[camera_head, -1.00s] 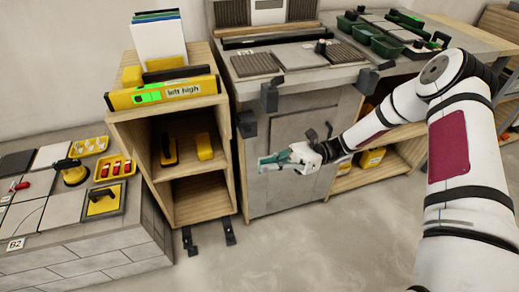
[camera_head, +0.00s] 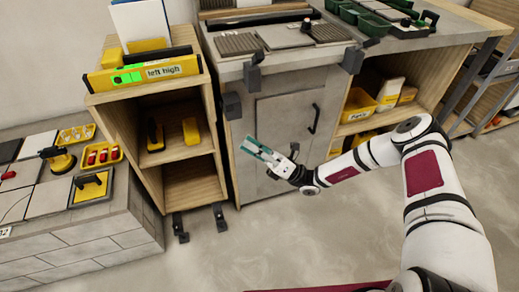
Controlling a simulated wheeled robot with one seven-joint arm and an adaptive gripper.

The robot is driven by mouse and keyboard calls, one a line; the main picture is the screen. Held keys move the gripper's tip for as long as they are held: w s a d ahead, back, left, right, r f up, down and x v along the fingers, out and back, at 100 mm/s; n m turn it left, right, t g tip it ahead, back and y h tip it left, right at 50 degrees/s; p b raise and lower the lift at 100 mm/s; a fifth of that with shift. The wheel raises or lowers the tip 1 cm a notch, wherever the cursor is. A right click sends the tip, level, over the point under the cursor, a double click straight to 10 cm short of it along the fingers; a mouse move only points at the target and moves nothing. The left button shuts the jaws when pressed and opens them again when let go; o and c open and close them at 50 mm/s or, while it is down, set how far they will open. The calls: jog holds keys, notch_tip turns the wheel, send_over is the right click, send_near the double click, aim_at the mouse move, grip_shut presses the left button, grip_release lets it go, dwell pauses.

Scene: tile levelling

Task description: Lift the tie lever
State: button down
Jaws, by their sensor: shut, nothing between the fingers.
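My gripper (camera_head: 262,149), with green fingers, is shut and empty. It hangs in front of the grey cabinet (camera_head: 276,178), pointing up and left. I cannot tell for sure which part is the tie lever. Dark blocks or clamps stick out at the cabinet's left edge, one at the worktop corner (camera_head: 253,74) and one lower (camera_head: 232,105); the gripper is below them and apart in the picture. A black handle (camera_head: 313,116) is on the cabinet door, to the right of the gripper.
A wooden shelf (camera_head: 217,180) with a yellow level (camera_head: 145,72) on top stands left of the cabinet. A tiled bench (camera_head: 95,238) with tools and trays is at far left. Yellow bins (camera_head: 358,104) sit in the right shelf. Dark feet (camera_head: 220,217) lie on the floor; floor in front is clear.

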aim_at(227, 106)
jog(key=w+a+r, duration=0.2)
jog(key=a+r, duration=0.2)
jog(key=r, duration=0.2)
jog(key=shift+w+r, duration=0.15)
jog(key=shift+w, duration=0.15)
jog(key=shift+a+r, duration=0.1)
jog(key=shift+r, duration=0.05)
jog(key=shift+w+r+m+t+h+p, duration=0.2)
jog(key=shift+r+m+t+h+p, duration=0.5)
jog(key=shift+m+p, duration=0.5)
jog(key=shift+f, duration=0.15)
